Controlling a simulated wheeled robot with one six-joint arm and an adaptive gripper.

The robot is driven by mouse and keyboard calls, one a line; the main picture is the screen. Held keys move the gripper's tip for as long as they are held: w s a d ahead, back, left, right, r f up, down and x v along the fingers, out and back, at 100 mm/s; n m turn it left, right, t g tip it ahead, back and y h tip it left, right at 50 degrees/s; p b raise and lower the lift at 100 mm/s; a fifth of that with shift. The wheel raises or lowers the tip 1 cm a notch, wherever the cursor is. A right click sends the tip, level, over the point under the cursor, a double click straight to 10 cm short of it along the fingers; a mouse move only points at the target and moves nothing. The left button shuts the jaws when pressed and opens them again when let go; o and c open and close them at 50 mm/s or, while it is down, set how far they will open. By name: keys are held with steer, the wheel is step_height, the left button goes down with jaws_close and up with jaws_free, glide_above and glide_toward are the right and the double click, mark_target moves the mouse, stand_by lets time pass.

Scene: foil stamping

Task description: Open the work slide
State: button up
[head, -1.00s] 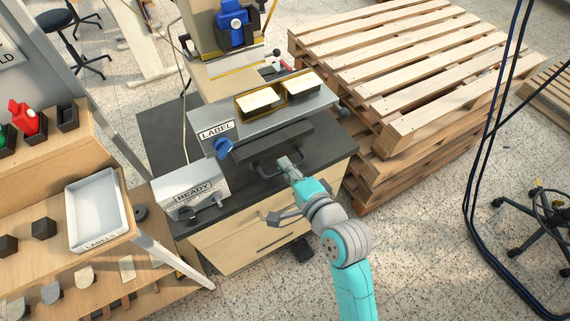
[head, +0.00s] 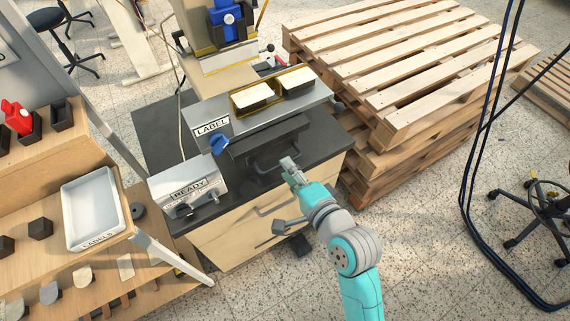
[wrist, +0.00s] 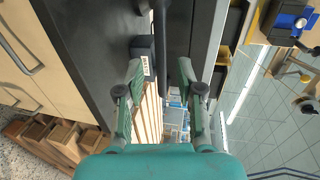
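The work slide (head: 270,134) is a dark block under the grey LABEL plate (head: 240,119) of the stamping machine. It stands above the black worktop, with a dark bar handle (head: 268,168) at its front. My gripper (head: 289,165) is at the right part of this handle. In the wrist view, my gripper (wrist: 164,80) has its two green fingers well apart. The dark handle bar (wrist: 160,40) runs between them, and neither finger is visibly closed on it. Two cream pieces in yellow-edged holders (head: 253,97) sit on top of the plate.
A READY box (head: 188,190) with knobs stands left of the slide, and a blue knob (head: 219,144) is at the plate's left end. The cabinet drawer has its own handle (head: 275,207). Stacked pallets (head: 400,75) stand close on the right. A wooden shelf with a white tray (head: 92,209) is at left.

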steer(key=v, duration=0.9)
stand_by(0.3)
steer(key=s+d+f+n+t+h, duration=0.1)
steer(key=s+d+f+h, duration=0.3)
steer(key=s+d+f, duration=0.15)
steer(key=s+d+n+h, duration=0.2)
steer(key=s+d+n, duration=0.2)
steer(key=s, duration=0.6)
steer(key=s+d+f+n+h, duration=0.1)
steer(key=s+d+n, duration=0.4)
steer(key=s, duration=0.6)
steer(key=shift+f+n+t+h, duration=0.2)
steer(key=shift+n+t+h, duration=0.3)
steer(key=shift+h, duration=0.4)
steer(key=shift+s, duration=0.1)
